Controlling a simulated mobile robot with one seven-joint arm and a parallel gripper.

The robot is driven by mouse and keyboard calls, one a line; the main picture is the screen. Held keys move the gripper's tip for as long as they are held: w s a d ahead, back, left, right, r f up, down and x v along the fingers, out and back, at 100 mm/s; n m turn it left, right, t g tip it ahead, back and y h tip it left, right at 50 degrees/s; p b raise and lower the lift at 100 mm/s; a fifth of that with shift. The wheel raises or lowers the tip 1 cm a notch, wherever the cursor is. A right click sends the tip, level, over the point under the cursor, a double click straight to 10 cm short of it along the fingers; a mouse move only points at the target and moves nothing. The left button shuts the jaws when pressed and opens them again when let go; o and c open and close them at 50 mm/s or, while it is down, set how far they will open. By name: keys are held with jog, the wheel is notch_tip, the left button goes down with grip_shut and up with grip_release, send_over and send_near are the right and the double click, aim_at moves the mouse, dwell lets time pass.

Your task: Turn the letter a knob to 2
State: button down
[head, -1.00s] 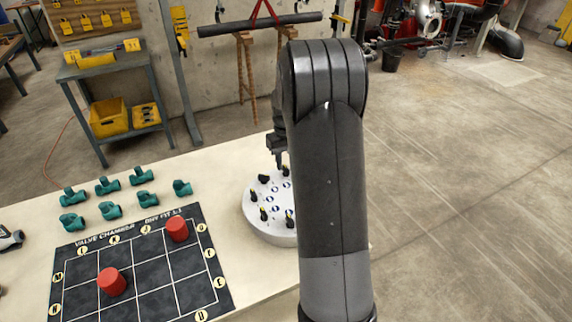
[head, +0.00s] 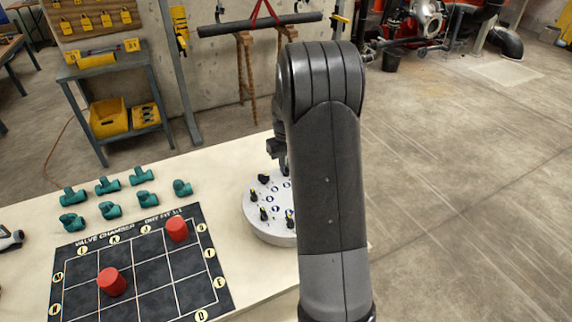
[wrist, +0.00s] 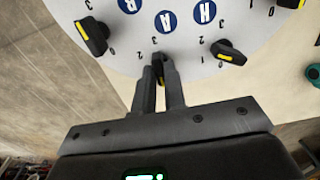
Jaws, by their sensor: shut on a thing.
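The white round panel (head: 250,226) with several black knobs stands on the table. In the wrist view, its letter A label (wrist: 165,21) is a blue disc just above my gripper (wrist: 161,72). My gripper is shut on a black knob with a yellow mark (wrist: 160,78), the one nearest the letter A. The fingers hide much of this knob, so I cannot tell exactly which number it points at. The digits 2 and 3 show just above the fingers. In the head view, my gripper (head: 283,168) is at the panel's far side, partly hidden by my arm.
Nearby knobs stand left (wrist: 92,36) and right (wrist: 228,52) of my fingers, the right one by the letter H (wrist: 204,12). A black grid board (head: 150,275) with two red cylinders and several green pipe fittings (head: 110,210) lie left of the panel.

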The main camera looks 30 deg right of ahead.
jog(key=shift+m, duration=0.4)
jog(key=m, duration=0.4)
jog(key=shift+m, duration=0.4)
jog(key=m, duration=1.2)
jog(key=shift+m, duration=0.4)
jog(key=m, duration=0.5)
jog(key=shift+m, duration=0.3)
jog(key=c, duration=1.5)
grip_release()
